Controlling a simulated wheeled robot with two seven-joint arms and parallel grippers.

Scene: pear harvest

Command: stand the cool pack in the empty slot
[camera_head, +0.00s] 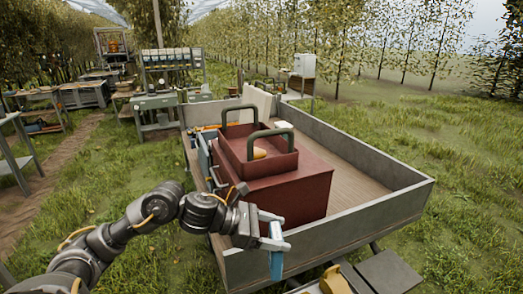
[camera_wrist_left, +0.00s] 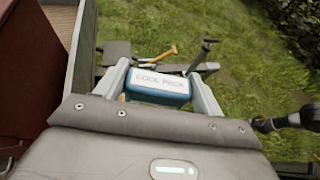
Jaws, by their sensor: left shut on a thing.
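The blue cool pack (camera_head: 277,264) hangs upright from my left gripper (camera_head: 272,232), just outside the near wall of the trailer. In the left wrist view the cool pack (camera_wrist_left: 158,88) shows its white label between the two fingers of my left gripper (camera_wrist_left: 160,80), which is shut on it. A dark red box (camera_head: 300,195) stands in the trailer beyond the gripper. I cannot make out an empty slot. My right gripper is not in view.
The grey trailer wall (camera_head: 345,222) lies between the cool pack and the trailer bed (camera_head: 375,183). Two green handles (camera_head: 271,134) rise above the red box. A yellow tool (camera_head: 333,281) lies low by the near edge. Grass to the right is open.

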